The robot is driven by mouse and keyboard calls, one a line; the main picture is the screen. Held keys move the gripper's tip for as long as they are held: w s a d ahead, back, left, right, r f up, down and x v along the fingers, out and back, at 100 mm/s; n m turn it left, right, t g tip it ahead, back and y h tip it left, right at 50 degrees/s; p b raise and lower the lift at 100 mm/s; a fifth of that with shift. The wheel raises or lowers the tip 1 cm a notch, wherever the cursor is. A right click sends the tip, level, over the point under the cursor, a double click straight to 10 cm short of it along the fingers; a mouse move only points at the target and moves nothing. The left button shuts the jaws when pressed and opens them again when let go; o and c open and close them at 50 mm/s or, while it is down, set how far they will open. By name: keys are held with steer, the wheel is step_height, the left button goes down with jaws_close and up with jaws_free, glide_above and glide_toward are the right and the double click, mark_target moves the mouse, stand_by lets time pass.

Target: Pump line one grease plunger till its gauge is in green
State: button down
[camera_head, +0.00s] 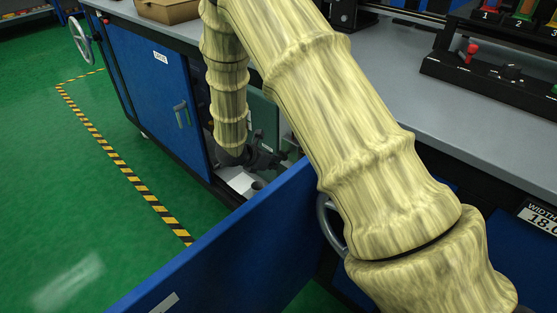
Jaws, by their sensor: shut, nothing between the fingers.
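My gripper (274,158) is dark and small in the view, at the end of my bamboo-patterned arm. It is low inside the open bay of the blue cabinet, and its fingers are shut with nothing seen between them. A pale grey-green panel (262,112) stands behind it in the bay. Below it are a white surface (236,179) and a small dark round part (257,186); I cannot tell what that part is. I cannot make out the line one grease plunger or its gauge; my arm and the open door hide much of the bay.
An open blue door (250,250) crosses the foreground. A closed blue cabinet door (160,90) is left of the bay. A grey worktop (440,110) runs above, with a red-knobbed lever (471,50) and numbered coloured blocks. A handwheel (328,222) is partly behind my arm. Green floor is clear at left.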

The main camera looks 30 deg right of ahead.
steer(key=p+v, duration=0.3)
steer(key=v, duration=0.8)
steer(key=shift+a+f, duration=0.25)
steer(key=shift+f, duration=0.15)
steer(key=shift+s, duration=0.1)
